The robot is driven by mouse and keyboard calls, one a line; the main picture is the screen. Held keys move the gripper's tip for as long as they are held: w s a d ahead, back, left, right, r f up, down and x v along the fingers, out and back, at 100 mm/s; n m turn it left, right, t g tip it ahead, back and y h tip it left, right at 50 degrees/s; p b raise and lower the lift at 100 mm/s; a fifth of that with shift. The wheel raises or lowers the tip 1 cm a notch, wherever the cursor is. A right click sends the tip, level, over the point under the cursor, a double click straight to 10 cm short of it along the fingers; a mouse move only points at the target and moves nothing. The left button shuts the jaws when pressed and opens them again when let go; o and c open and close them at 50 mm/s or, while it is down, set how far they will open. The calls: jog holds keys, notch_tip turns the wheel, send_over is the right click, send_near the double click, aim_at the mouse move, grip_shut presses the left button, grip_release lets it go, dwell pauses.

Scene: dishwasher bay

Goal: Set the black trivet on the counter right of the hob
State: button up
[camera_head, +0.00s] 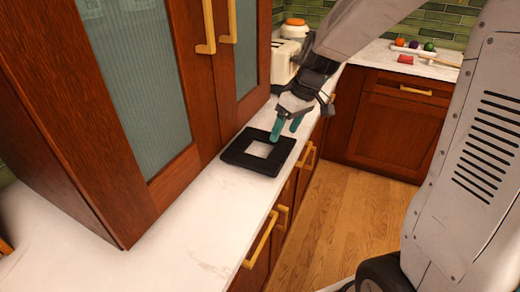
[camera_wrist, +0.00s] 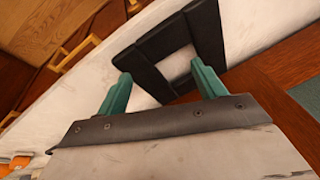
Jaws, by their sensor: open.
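The black trivet (camera_head: 237,155) is a flat square frame with a square opening. It lies on the white counter (camera_head: 190,240), close to the wooden cabinet. My gripper (camera_head: 286,127) has teal fingers and is open, just above the trivet's far right corner. The hob is not in view.
A wooden cabinet with glass doors (camera_head: 135,80) stands along the left of the counter. A toaster (camera_head: 284,62) is behind my gripper. Another counter (camera_head: 385,58) at the back holds small colourful items.

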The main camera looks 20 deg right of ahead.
jog(key=n+t, duration=0.1)
jog(key=n, duration=0.1)
send_near(269, 136)
jog(key=shift+s+a+f, duration=0.1)
jog(key=shift+s+f, duration=0.15)
jog(key=shift+f, duration=0.55)
jog(key=shift+w+r+n+t, duration=0.1)
jog(key=shift+w+n+t, duration=0.15)
jog(key=shift+n+t, duration=0.2)
jog(key=shift+w+n, duration=0.1)
jog(key=shift+n, duration=0.15)
jog(key=x, duration=0.7)
jog(key=shift+a+f, duration=0.1)
jog(key=shift+f, duration=0.35)
jog(key=c, duration=1.5)
jog(key=shift+r, duration=0.1)
